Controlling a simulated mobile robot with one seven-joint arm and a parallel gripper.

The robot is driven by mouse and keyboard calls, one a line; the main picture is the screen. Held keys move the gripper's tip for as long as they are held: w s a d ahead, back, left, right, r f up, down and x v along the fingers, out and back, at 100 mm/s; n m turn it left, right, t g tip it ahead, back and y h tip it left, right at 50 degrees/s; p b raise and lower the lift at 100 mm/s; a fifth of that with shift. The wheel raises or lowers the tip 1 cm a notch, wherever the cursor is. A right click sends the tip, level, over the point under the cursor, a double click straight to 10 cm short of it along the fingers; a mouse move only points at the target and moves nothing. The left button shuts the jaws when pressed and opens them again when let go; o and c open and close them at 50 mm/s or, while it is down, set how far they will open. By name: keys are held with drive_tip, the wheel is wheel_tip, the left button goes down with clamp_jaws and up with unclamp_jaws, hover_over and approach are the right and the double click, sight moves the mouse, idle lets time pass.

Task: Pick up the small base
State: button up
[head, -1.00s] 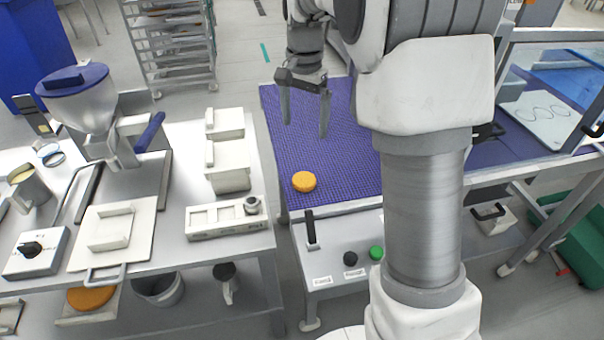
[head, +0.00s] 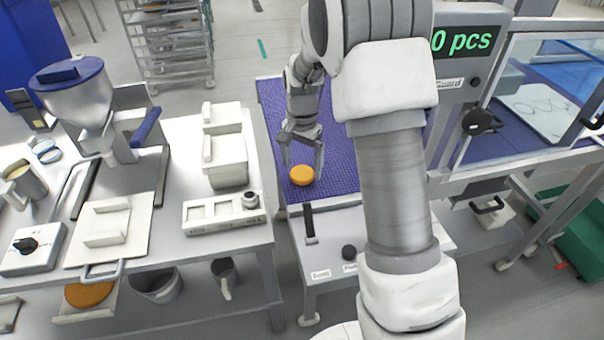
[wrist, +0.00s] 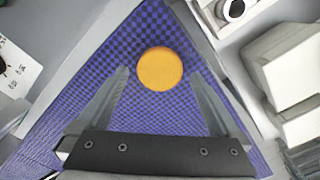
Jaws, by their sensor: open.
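The small base is a round orange-yellow disc (head: 302,175) lying flat on the blue checked belt (head: 278,133). My gripper (head: 304,170) is open above and around the disc in the head view, with a finger toward each side. In the wrist view the disc (wrist: 160,69) shows whole, just beyond and between the open fingertips (wrist: 158,72). Nothing is between the fingers' inner faces and the disc. I cannot tell how far above the belt the fingertips are.
A white scale-like box (head: 222,213) and lidded white containers (head: 225,160) stand on the table left of the belt. A lever and knob panel (head: 325,240) is in front. A guard frame (head: 520,150) stands right. Another orange disc (head: 88,294) lies on the lower shelf.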

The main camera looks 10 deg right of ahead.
wheel_tip(320, 180, down, 2)
drive_tip(key=c, duration=0.8)
